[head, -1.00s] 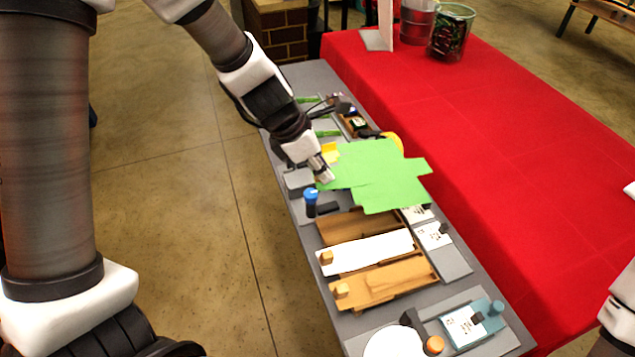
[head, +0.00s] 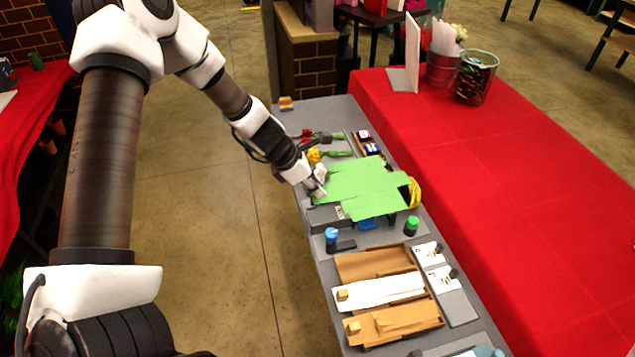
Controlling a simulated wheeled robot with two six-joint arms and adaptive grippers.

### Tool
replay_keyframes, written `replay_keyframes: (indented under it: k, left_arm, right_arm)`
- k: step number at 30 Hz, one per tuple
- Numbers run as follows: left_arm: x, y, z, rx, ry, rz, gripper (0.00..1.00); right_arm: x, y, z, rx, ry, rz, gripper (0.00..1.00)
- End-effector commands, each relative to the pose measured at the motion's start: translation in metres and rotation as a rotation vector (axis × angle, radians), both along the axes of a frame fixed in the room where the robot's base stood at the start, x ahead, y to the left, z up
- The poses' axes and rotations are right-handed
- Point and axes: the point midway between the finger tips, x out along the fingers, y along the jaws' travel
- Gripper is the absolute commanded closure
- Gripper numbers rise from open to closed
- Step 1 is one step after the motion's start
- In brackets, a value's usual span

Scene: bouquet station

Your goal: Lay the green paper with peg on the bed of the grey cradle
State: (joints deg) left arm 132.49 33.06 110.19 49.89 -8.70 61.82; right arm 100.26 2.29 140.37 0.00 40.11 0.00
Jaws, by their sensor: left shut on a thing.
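The green paper (head: 365,187) is a flat, bright sheet with a stepped outline. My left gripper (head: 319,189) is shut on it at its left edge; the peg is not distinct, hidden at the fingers. The sheet spreads right from the fingers, above the grey bench. A grey block (head: 325,217), which may be part of the grey cradle, shows below the sheet's left corner. The sheet covers most of what lies under it, so I cannot tell whether it touches the bed. My right gripper is not in view.
Blue-capped (head: 332,236) and green-capped (head: 412,225) posts stand just in front of the paper. Wooden trays (head: 372,263) lie nearer, one with white paper (head: 380,291). Flowers (head: 322,154) lie behind. A red table (head: 490,180) runs along the right.

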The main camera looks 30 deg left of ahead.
Motion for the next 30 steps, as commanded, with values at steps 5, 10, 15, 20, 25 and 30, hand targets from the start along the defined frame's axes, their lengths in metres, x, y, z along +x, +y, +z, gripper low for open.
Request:
replay_keyframes:
  k: [5, 10, 15, 20, 25, 30]
  left_arm:
    - [0.000, 0.000, -0.022, -0.001, 0.001, -0.001, 1.00]
    - [0.000, 0.000, -0.043, 0.000, 0.000, -0.001, 1.00]
    - [0.000, 0.000, -0.063, 0.000, 0.000, -0.001, 1.00]
    - [0.000, 0.000, -0.076, 0.000, 0.000, -0.001, 1.00]
    - [0.000, 0.000, -0.078, 0.000, 0.000, -0.001, 1.00]
    - [0.000, 0.000, -0.077, 0.000, 0.000, -0.001, 1.00]
  right_arm:
    - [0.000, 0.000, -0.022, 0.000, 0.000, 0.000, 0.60]
    - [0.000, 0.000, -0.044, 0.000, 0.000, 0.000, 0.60]
    - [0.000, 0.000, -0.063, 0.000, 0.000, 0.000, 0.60]
    - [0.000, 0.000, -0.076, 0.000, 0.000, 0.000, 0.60]
    - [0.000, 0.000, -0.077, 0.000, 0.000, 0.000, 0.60]
    - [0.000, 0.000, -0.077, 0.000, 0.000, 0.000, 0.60]
